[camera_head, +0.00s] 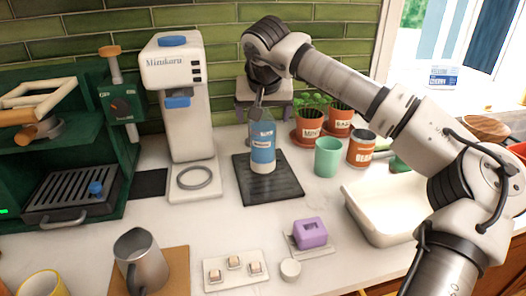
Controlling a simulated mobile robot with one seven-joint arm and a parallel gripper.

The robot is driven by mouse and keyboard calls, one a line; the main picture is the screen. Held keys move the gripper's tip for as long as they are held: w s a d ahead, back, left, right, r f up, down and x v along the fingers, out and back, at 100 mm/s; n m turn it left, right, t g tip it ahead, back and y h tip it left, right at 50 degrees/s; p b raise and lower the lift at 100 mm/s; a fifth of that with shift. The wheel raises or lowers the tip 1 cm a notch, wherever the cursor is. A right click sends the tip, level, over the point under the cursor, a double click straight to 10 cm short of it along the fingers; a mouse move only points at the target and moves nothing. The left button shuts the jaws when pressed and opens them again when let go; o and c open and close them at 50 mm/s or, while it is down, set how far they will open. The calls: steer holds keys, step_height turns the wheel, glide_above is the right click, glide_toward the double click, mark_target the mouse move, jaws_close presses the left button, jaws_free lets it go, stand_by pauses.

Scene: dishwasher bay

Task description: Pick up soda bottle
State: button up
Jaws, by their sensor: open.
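The soda bottle (263,150) stands upright on a dark square mat (285,190) in the middle of the counter. It is pale with a blue label and a narrow neck. My gripper (258,98) hangs from the arm above and points down at the bottle's top. Its fingers are small in this view and sit at the neck. I cannot tell whether they touch it. The jaws are open.
A white water dispenser (180,105) stands left of the bottle. A green cup (328,158), an orange-labelled can (361,150) and potted herbs (309,132) stand to the right. A white basin (363,218) lies at front right, under my arm. A purple block (310,232) sits in front.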

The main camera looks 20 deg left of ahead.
mark_target(263, 119)
steer(key=p+x, duration=0.1)
steer(key=x, duration=0.4)
steer(key=shift+w+a+f+p, duration=0.15)
steer(key=shift+w+p, duration=0.2)
steer(key=shift+p, duration=0.05)
